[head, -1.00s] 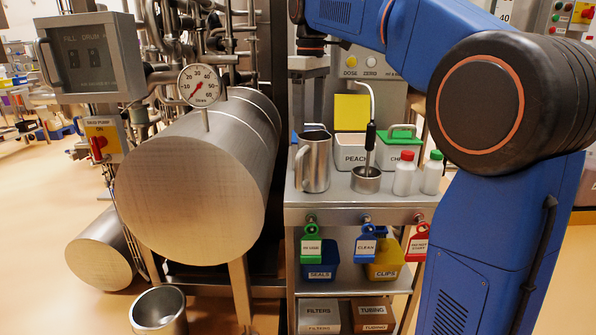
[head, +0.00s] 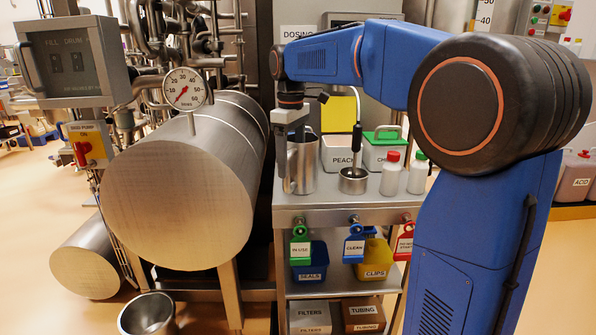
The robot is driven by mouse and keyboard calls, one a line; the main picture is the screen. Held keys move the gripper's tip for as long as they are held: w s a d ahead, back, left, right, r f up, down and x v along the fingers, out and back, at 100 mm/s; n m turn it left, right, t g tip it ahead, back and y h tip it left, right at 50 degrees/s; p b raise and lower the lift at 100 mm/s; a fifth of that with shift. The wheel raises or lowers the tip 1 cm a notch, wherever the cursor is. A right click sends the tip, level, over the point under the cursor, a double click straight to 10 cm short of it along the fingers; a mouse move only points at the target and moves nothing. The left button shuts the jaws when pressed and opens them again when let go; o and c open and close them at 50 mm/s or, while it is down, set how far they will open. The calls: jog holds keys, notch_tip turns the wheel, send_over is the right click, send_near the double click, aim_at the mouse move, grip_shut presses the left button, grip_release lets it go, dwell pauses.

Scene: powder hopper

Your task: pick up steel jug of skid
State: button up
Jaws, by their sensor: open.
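The steel jug (head: 302,168) stands upright at the left end of the steel skid's top shelf (head: 330,200). My gripper (head: 292,140) points down over the jug's left side, at about rim height. It is open. Part of the jug's rim and its left side are hidden behind my gripper, and I cannot tell whether the fingers touch it.
A steel cup (head: 353,181) with a dark-handled ladle stands right of the jug. A white PEACH bin (head: 338,155), a green-lidded bin (head: 383,153) and two white bottles (head: 391,175) are close by. The large steel drum (head: 180,190) is left of the skid.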

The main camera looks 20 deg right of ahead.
aim_at(302, 178)
jog(key=shift+a+f, duration=0.15)
jog(key=shift+f, duration=1.2)
jog(key=shift+a+f, duration=0.15)
jog(key=shift+f, duration=1.2)
jog(key=shift+w, duration=0.1)
jog(key=c, duration=1.8)
jog(key=shift+o, duration=0.2)
jog(key=shift+r, duration=0.2)
